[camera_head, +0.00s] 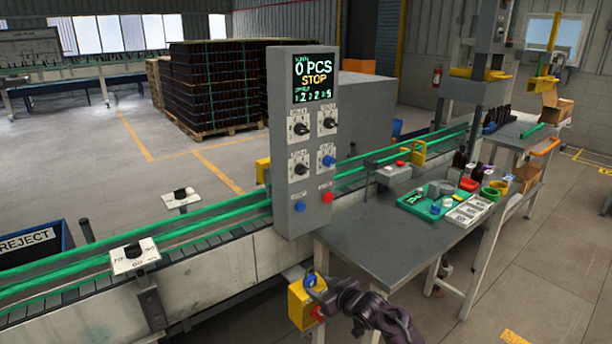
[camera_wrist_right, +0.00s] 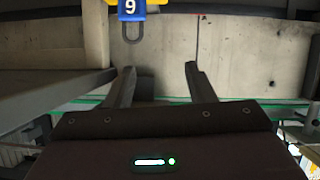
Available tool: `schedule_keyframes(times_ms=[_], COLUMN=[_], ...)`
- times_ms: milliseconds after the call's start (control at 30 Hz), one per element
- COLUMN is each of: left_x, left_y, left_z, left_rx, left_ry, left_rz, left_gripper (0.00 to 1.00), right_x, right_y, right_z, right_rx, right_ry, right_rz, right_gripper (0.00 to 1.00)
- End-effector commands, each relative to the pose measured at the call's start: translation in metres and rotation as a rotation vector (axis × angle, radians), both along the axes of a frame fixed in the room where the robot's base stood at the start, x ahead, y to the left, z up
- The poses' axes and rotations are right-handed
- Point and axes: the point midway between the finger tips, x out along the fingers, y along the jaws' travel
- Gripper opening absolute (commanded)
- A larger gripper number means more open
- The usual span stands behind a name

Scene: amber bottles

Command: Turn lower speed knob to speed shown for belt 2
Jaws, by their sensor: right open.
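A grey control panel (camera_head: 303,222) stands beside the conveyor. Its screen (camera_head: 314,77) reads "0 PCS" and "STOP", with a row of small digits below that I cannot read surely. Under it are an upper left black knob (camera_head: 301,129), an upper right black knob (camera_head: 329,123), a lower left black knob (camera_head: 300,169) and a lower right blue knob (camera_head: 328,160). Their small labels are not clearly legible. My right gripper (camera_head: 326,291) is low in front of the panel, apart from the knobs. It is open and empty in the right wrist view (camera_wrist_right: 158,72). My left gripper is not in view.
A yellow box (camera_head: 301,307) with a blue padlock (camera_wrist_right: 130,12) is near my right gripper. A dial plate (camera_head: 148,254) sits on the conveyor's near side, another (camera_head: 170,203) on its far side. The grey table (camera_head: 385,245) right of the panel holds a green tray (camera_head: 412,205).

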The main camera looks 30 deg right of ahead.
Motion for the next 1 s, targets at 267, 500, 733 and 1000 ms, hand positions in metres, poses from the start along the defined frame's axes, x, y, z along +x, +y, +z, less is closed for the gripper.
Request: schedule_keyframes(times_ms=[267,500,733,1000], left_x=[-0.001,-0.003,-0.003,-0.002], left_y=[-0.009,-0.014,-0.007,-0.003], left_z=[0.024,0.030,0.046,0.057], left_rx=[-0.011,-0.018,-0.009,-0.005], left_ry=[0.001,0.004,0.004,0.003], left_rz=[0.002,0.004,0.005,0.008], left_gripper=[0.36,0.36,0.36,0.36], right_x=[0.025,0.026,0.061,0.092], right_y=[-0.023,-0.021,-0.019,-0.017], right_z=[0.254,0.309,0.312,0.308], right_rx=[-0.109,-0.141,-0.138,-0.140], right_ry=[-0.338,-0.411,-0.413,-0.411], right_rz=[0.068,0.087,0.085,0.084], right_gripper=[0.49,0.49,0.49,0.49])
